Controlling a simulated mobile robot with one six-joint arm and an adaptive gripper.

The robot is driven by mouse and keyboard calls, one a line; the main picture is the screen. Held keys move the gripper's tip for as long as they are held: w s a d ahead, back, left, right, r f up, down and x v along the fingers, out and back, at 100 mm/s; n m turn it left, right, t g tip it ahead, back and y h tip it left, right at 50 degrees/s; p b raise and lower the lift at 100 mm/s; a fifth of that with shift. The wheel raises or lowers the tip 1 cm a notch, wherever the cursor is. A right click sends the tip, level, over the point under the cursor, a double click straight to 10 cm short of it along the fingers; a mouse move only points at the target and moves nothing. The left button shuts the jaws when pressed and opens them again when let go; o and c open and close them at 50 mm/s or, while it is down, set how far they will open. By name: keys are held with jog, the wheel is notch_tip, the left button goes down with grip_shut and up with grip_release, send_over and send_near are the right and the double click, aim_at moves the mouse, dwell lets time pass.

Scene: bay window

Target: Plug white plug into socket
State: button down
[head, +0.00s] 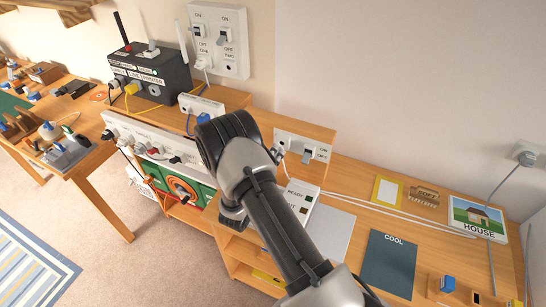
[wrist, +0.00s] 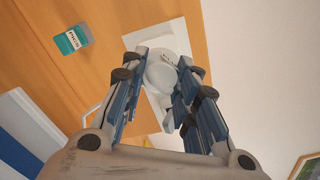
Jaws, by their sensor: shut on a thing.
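A white plug (wrist: 160,74) with a rounded body sits between the blue-lined fingers of my gripper (wrist: 159,66) in the wrist view. My gripper is shut on it. A white plate (wrist: 170,38) on a wood surface lies just beyond the plug. The plug overlaps the plate in the picture, and I cannot tell whether its pins are in a socket. In the head view my arm hides most of my gripper and the held plug. A white on/off switch panel (head: 311,154) with a socket stands just right of my arm.
A white panel marked READY (head: 302,198) lies beside my arm. A white outlet strip (head: 150,136) with several plugs and a dark box (head: 150,75) stand left. White cables run right across the desk, past a COOL sheet (head: 390,262) and a HOUSE picture (head: 478,217).

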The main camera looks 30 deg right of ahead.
jog(key=shift+b+x, duration=0.35)
jog(key=shift+x, duration=1)
jog(key=c, duration=1.2)
grip_release()
jog(key=v, duration=1.2)
jog(key=shift+d+r, duration=0.1)
